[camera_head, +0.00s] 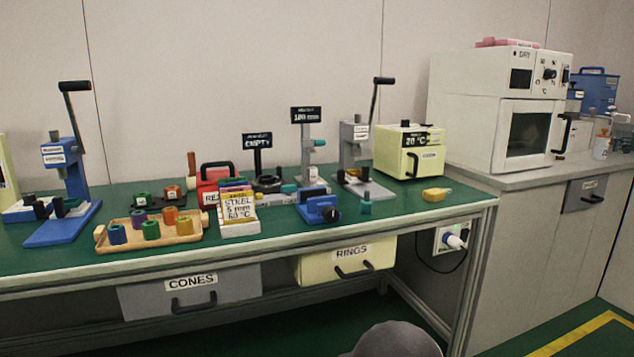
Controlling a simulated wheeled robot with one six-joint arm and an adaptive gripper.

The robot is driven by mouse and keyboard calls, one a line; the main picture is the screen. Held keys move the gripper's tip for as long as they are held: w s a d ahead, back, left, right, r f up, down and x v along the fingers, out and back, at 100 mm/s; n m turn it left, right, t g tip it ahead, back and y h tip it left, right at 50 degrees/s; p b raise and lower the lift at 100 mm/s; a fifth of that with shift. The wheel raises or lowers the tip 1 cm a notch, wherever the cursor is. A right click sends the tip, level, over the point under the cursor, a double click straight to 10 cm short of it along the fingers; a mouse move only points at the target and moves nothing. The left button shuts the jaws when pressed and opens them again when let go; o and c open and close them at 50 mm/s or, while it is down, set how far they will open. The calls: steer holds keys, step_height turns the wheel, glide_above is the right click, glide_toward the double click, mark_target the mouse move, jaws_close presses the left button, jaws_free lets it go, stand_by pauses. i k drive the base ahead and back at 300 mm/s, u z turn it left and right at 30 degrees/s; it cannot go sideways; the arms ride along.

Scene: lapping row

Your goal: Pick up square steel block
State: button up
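I cannot make out a square steel block for certain on the green bench top (400,203). A wooden tray (165,244) on the bench holds several small coloured pieces in purple, green and orange, too small to tell their material. A card (240,230) reading STEEL, 5 mm, 60 °C stands just right of the tray. My gripper is not in view. A dark grey rounded shape (392,341) at the bottom edge may be part of my own arm.
A blue lever press (62,190) stands left and a grey one (358,160) towards the right. A cream box (408,152), a blue device (318,208) and a yellow piece (437,195) also stand there. Drawers labelled CONES (190,290) and RINGS (345,262) hang below.

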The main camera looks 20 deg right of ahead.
mark_target(312, 172)
steer(key=z, duration=1.25)
steer(key=i, duration=0.7)
steer(key=u, duration=0.2)
